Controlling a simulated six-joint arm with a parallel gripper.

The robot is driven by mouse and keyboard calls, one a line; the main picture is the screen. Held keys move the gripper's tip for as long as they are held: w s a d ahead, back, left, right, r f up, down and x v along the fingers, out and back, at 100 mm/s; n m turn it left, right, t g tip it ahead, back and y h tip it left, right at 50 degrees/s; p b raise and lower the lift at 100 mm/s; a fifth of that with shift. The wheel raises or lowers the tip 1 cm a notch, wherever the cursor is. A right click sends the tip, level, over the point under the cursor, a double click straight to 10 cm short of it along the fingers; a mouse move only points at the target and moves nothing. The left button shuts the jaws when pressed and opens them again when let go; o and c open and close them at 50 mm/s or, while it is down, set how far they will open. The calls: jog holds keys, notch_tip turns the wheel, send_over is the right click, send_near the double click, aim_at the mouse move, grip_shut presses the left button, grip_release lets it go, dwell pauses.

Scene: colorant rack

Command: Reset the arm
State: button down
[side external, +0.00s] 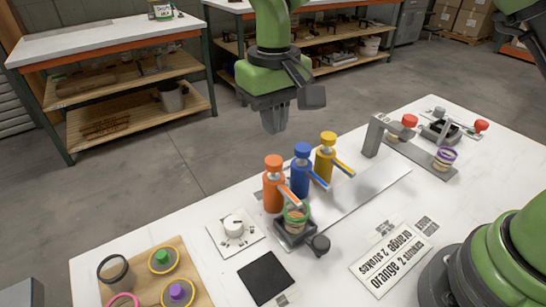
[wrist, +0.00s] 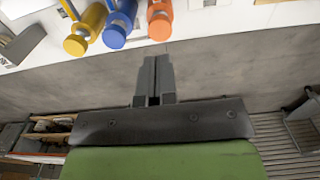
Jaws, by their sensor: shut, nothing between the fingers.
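My gripper (side external: 274,121) is shut and empty. It hangs pointing down in the air, above and behind the colorant pumps in the side view. In the wrist view its closed fingers (wrist: 154,72) point toward the table's edge. The orange pump (side external: 274,185), blue pump (side external: 301,170) and yellow pump (side external: 326,157) stand upright in a row on the white table. The wrist view shows the orange pump (wrist: 160,20), blue pump (wrist: 119,25) and yellow pump (wrist: 86,28) just beyond the fingertips, apart from them. A small jar with a green ring (side external: 296,212) sits under the orange pump's spout.
A dial (side external: 233,227), a black square (side external: 266,278) and a label card (side external: 393,257) lie on the table. A wooden tray (side external: 197,289) holds several rings. A grey post (side external: 372,137) and a purple-ringed jar (side external: 444,158) stand right. Air around my gripper is clear.

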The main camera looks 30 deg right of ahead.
jog(key=s+d+r+m+t+y, duration=0.1)
jog(key=s+d+r+t, duration=0.1)
jog(key=s+d+r, duration=0.3)
jog(key=s+d+r+m+t+y, duration=0.1)
jog(key=s+d+r, duration=0.1)
jog(key=s+r, duration=0.35)
jog(key=s+d+r+m+t, duration=0.1)
jog(key=s+d+t, duration=0.1)
jog(key=s, duration=0.3)
jog(key=s+d+r+m+t, duration=0.1)
jog(key=s+d+t, duration=0.1)
jog(key=s, duration=0.3)
jog(key=shift+d+r, duration=0.15)
jog(key=shift+r, duration=0.1)
